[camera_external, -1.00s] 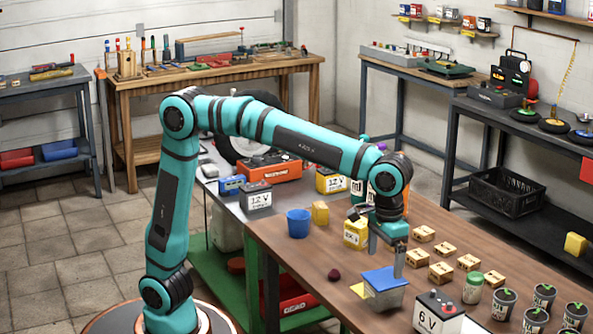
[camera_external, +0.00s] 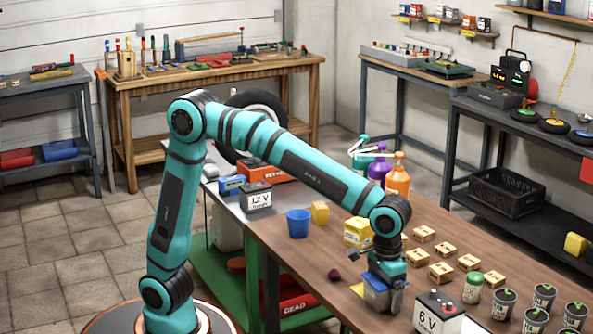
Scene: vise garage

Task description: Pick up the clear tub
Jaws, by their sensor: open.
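The tub (camera_external: 378,302) stands near the front edge of the brown table, left of the 6 V battery. It has a greyish, see-through-looking body and a blue lid. My gripper (camera_external: 384,285) points down right over it, with its fingers low at the tub's sides and lid. The jaws are open. The gripper hides part of the lid and upper body, and I cannot tell whether a finger touches the tub.
The 6 V battery (camera_external: 438,312) stands close on the right. Several wooden blocks (camera_external: 441,272) and dark pots (camera_external: 503,303) lie beyond. The table's middle left is fairly clear.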

